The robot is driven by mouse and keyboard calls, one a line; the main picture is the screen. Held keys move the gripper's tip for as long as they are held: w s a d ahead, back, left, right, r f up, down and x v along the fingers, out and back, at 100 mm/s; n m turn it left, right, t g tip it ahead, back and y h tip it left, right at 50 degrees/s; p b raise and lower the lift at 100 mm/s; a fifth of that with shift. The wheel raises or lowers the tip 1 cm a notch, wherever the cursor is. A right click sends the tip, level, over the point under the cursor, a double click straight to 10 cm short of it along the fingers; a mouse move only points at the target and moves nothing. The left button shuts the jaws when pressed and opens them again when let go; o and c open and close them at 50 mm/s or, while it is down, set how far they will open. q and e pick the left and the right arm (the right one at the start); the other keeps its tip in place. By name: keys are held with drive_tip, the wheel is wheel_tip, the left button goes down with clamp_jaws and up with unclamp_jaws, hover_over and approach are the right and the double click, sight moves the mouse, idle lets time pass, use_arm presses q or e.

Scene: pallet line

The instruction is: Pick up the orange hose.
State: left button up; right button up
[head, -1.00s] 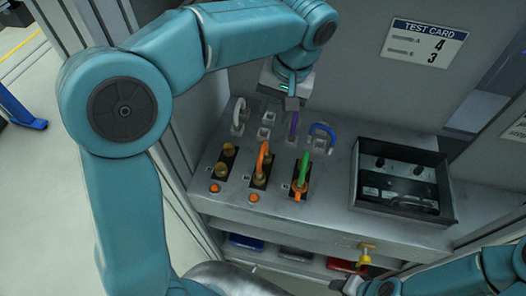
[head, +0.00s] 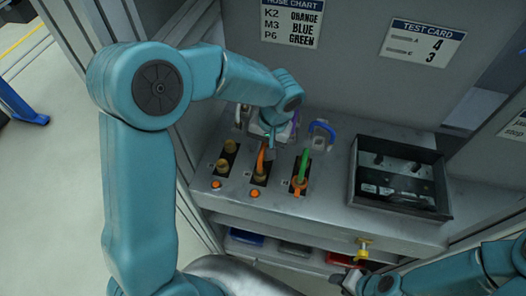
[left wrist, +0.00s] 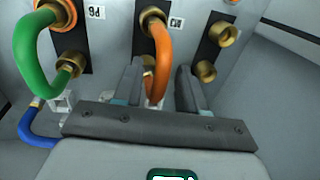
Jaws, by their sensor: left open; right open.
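The orange hose (head: 261,158) arches up from a brass fitting in the middle black plate of the bench panel. In the left wrist view the hose (left wrist: 162,62) runs from a brass fitting (left wrist: 152,17) down between my two open fingers. My left gripper (head: 270,141) is open just above and behind the hose in the head view, with its fingers (left wrist: 158,78) on either side of it. I cannot tell whether they touch it. The hose's lower end is partly hidden by the gripper. My right gripper (head: 345,279) is open and empty at the lower right.
The green hose (head: 303,165) stands just right of the orange one, and the blue hose (head: 323,130) behind it. Bare brass fittings (head: 226,160) are on the left. An open dark box (head: 357,190) sits right.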

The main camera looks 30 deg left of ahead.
use_arm(q)
drive_tip(key=shift+s+d, duration=0.1)
clamp_jaws()
